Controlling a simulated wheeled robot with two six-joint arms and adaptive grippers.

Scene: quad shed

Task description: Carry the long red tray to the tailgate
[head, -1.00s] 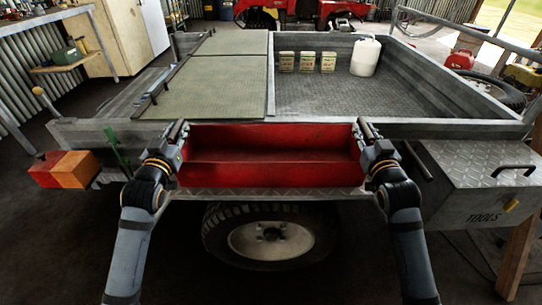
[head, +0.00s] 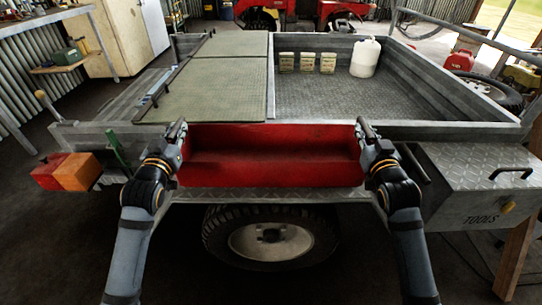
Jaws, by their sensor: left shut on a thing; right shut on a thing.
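The long red tray (head: 270,172) is in the head view, in front of the near side wall of the trailer (head: 330,131). It lies lengthwise from left to right, and its red inside is visible. My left gripper (head: 178,132) is shut on the tray's left end. My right gripper (head: 364,131) is shut on its right end. The tray's underside is hidden, so I cannot tell whether it touches the metal ledge (head: 270,194) below it. The fingertips are small and partly hidden by the wrists.
Two grey-green panels (head: 233,86) cover the trailer bed's left part. Several small tins (head: 307,63) and a white jug (head: 365,57) stand at the back of the open bed. A metal toolbox (head: 480,185) is at the right, red-orange lamps (head: 68,172) at the left, a wheel (head: 270,236) below.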

